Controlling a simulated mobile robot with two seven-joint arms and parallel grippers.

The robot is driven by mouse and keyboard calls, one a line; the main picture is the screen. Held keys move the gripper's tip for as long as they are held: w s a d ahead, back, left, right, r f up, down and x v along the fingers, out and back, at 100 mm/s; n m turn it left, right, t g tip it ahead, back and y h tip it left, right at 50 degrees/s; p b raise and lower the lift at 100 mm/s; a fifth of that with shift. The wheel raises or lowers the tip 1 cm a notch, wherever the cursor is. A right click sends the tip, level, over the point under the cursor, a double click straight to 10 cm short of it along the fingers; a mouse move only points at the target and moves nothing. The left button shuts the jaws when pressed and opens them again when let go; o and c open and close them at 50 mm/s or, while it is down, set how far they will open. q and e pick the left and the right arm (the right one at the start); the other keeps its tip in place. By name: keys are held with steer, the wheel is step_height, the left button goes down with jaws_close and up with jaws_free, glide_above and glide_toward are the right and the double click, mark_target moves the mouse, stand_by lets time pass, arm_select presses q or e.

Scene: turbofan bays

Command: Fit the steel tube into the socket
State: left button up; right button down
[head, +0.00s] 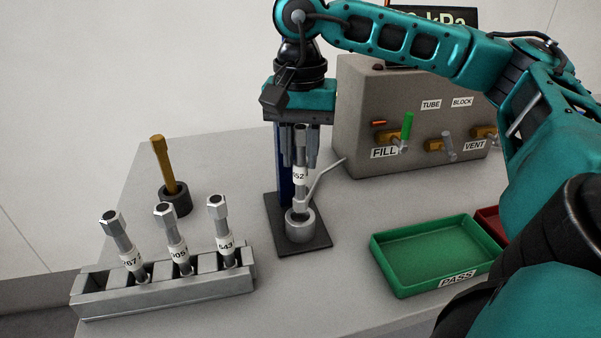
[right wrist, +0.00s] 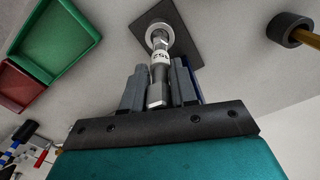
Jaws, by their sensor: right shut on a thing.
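A steel tube with a white number label (head: 300,176) stands upright between the fingers of my right gripper (head: 299,160), which is shut on its upper part. The tube's lower end is at the mouth of the round grey socket (head: 299,229); how deep it sits I cannot tell. The socket stands on a dark square plate (head: 318,241). In the right wrist view the tube (right wrist: 160,58) runs from between the fingers (right wrist: 160,75) to the socket ring (right wrist: 151,35). My left gripper is not in view.
A grey rack (head: 190,293) holds three labelled tubes at the front left. A brass piece (head: 162,160) stands in a dark holder behind it. A thin lever (head: 322,181) rises beside the socket. A green PASS tray (head: 410,289), a red tray (head: 490,221) and a valve box (head: 365,105) lie to the right.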

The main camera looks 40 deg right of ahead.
mark_target(301, 198)
steer(key=shift+f, duration=2)
steer(key=shift+f+b, duration=0.25)
steer(key=shift+b, duration=0.15)
steer(key=c, duration=0.9)
jaws_free()
steer(key=shift+r, duration=0.1)
step_height(301, 198, up, 12)
steer(key=shift+r+p, duration=0.15)
steer(key=shift+p, duration=0.7)
steer(key=shift+s, duration=0.1)
